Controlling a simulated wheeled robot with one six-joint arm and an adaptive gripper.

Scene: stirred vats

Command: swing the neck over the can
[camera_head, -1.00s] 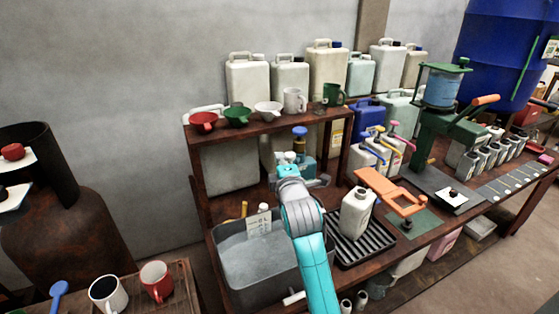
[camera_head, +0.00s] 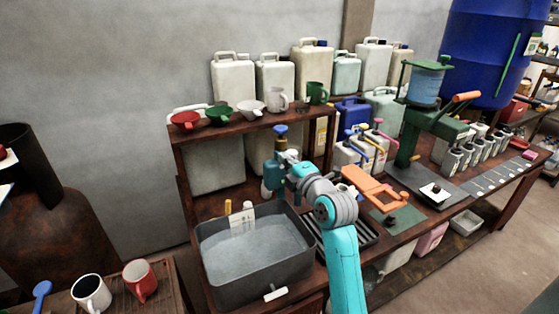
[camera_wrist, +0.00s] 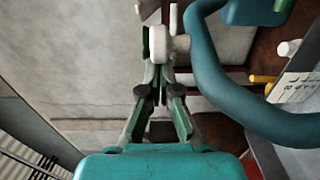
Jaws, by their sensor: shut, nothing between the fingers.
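A teal pump body with a blue knob (camera_head: 281,130) stands behind the grey basin. Its curved teal neck (camera_wrist: 240,100) fills the right of the wrist view, with a white knob (camera_wrist: 166,44) on a short stem at its left. My gripper (camera_wrist: 158,80) is shut and empty, its fingers close to this knob; whether they touch it I cannot tell. In the head view my wrist is close to the pump and hides most of the neck. The white can is hidden behind my arm; the black ribbed tray (camera_head: 368,233) shows partly beside the arm.
A shelf (camera_head: 200,131) with cups and jugs rises behind. An orange clamp (camera_head: 374,187) and a green press (camera_head: 408,140) stand to the right.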

